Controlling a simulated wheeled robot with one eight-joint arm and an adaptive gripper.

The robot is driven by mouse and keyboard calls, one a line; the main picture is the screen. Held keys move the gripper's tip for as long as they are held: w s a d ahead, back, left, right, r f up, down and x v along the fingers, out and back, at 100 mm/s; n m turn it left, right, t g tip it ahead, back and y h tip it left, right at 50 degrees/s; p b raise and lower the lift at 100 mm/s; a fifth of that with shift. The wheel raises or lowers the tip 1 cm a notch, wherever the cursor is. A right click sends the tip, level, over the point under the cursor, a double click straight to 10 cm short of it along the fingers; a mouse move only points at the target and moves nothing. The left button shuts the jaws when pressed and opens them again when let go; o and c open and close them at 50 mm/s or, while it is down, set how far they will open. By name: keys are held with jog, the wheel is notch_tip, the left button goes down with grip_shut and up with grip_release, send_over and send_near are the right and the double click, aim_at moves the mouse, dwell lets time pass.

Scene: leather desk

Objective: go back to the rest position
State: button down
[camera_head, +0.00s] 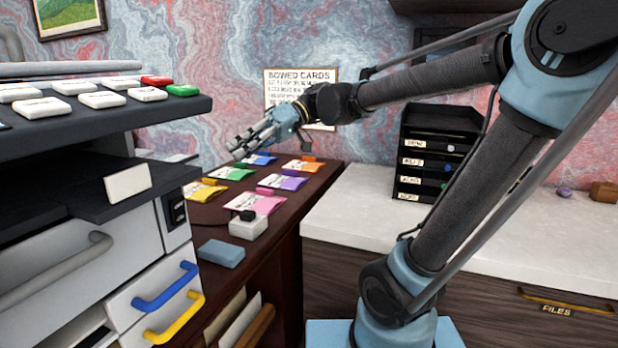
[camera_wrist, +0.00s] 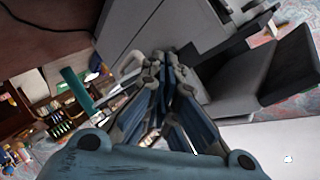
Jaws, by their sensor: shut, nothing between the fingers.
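My gripper (camera_head: 238,148) is at the end of my outstretched arm, above the far part of the dark red desk (camera_head: 190,208). Its fingers are shut and hold nothing. In the wrist view the gripper (camera_wrist: 165,60) shows with its fingertips together in front of a grey machine. Coloured cards lie on the desk below and around it: blue (camera_head: 258,160), green (camera_head: 230,173), orange (camera_head: 302,166), yellow (camera_head: 203,191), purple (camera_head: 280,182) and pink (camera_head: 256,203). The gripper is apart from the cards as far as I can tell.
A grey machine (camera_head: 50,250) with a keyed shelf, a blue handle (camera_head: 165,287) and a yellow handle (camera_head: 175,319) stands at the left. A white box (camera_head: 248,226) and a blue block (camera_head: 221,253) are on the desk. A black drawer rack (camera_head: 435,150) stands on the white counter (camera_head: 360,215).

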jog(key=d+f+m+t+h, duration=0.5)
jog(key=d+f+m, duration=0.2)
jog(key=d+f, duration=0.8)
jog(key=d+f+m+t+h, duration=0.4)
jog(key=d+f+m+h, duration=0.2)
jog(key=d+f, duration=0.9)
jog(key=w+d+m, duration=0.1)
jog(key=d, duration=0.3)
jog(key=shift+d+m+t, duration=0.4)
